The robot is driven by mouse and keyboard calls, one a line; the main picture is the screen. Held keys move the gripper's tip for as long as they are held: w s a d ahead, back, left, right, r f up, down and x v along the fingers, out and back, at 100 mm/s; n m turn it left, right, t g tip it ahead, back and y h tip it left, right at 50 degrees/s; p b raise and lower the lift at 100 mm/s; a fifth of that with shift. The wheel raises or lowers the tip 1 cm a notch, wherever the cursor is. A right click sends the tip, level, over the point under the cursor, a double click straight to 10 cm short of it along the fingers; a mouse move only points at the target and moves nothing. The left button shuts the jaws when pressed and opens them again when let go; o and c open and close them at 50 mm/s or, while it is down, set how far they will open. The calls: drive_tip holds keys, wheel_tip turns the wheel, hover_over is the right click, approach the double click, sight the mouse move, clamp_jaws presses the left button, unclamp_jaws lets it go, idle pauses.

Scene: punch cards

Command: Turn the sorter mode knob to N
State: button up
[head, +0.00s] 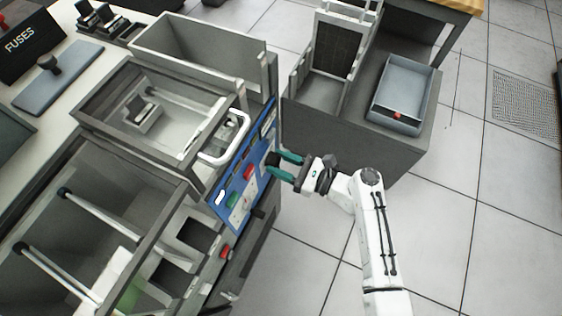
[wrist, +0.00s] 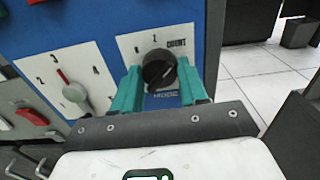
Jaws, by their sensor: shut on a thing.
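The mode knob is a round black knob (wrist: 159,70) on a white label plate (wrist: 128,45) on the blue panel. The plate reads COUNT at upper right, with small marks above and to the left of the knob and MODE below. The pointer direction cannot be made out. My gripper (wrist: 160,88) has its two green fingers on either side of the knob, shut on it. In the head view my gripper (head: 277,164) reaches the blue panel (head: 262,137) from the right, and its fingers partly hide the knob.
A dial with a red pointer (wrist: 68,82) and numbers sits left of the knob, with a red switch (wrist: 32,116) beyond it. Green and red buttons (head: 249,171) are on the same panel. A grey cabinet (head: 345,150) with a blue-grey tray (head: 432,92) stands behind my gripper.

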drive_tip(key=shift+f+n, duration=0.1)
drive_tip(key=shift+n, duration=0.2)
drive_tip(key=shift+n+b, duration=5.45)
drive_tip(key=shift+n, duration=3.05)
drive_tip(key=o, duration=1.1)
drive_tip(key=shift+c, duration=0.2)
drive_tip(key=shift+d, duration=0.1)
drive_tip(key=v, duration=1)
drive_tip(key=shift+s+d, duration=0.2)
drive_tip(key=shift+d, duration=0.1)
